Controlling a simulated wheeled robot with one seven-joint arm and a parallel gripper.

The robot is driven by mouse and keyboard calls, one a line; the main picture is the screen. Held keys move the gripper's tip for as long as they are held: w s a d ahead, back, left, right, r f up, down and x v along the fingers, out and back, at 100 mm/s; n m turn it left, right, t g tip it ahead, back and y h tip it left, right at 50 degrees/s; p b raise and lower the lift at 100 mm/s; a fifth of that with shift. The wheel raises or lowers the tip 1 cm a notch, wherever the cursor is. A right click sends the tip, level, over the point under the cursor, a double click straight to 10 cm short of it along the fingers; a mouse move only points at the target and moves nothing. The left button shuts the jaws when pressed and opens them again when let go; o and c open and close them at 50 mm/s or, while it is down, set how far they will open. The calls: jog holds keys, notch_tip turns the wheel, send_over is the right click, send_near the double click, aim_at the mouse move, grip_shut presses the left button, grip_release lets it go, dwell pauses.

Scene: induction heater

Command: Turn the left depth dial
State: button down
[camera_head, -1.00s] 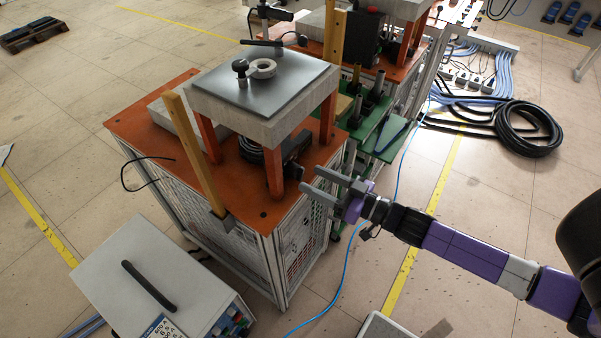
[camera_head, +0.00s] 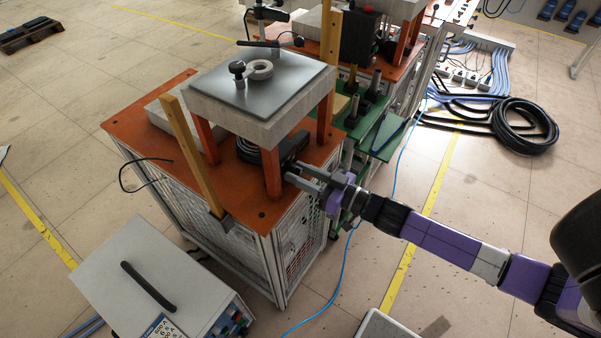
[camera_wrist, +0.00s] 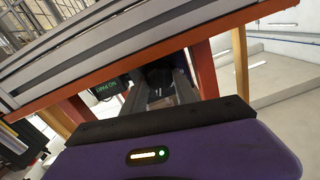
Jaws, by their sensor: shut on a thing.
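The left depth dial (camera_wrist: 159,73) is a dark round knob, seen in the wrist view between my two grey fingers. It sits on the end of a dark housing (camera_head: 287,148) on the orange top of the near cart, under the raised plate. In the head view my gripper (camera_head: 293,172) reaches in from the right at the cart's right edge, and its fingers hide the dial there. My gripper (camera_wrist: 160,94) is shut on the dial. The dial's markings cannot be made out.
An orange leg (camera_head: 272,174) stands close left of my fingertips and carries the metal-topped plate (camera_head: 262,85). A green rack with upright rods (camera_head: 377,83) stands just behind.

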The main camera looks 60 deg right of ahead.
jog(key=shift+n, duration=0.4)
jog(key=n, duration=0.3)
jog(key=shift+a+r+n+p, duration=0.1)
jog(key=shift+n+p, duration=0.3)
jog(key=shift+a+n, duration=0.1)
jog(key=shift+n, duration=1.9)
jog(key=c, duration=1)
grip_release()
jog(key=shift+o, duration=0.2)
jog(key=s+b, duration=0.1)
jog(key=s, duration=0.6)
jog(key=shift+s+d, duration=0.25)
jog(key=shift+s, duration=0.15)
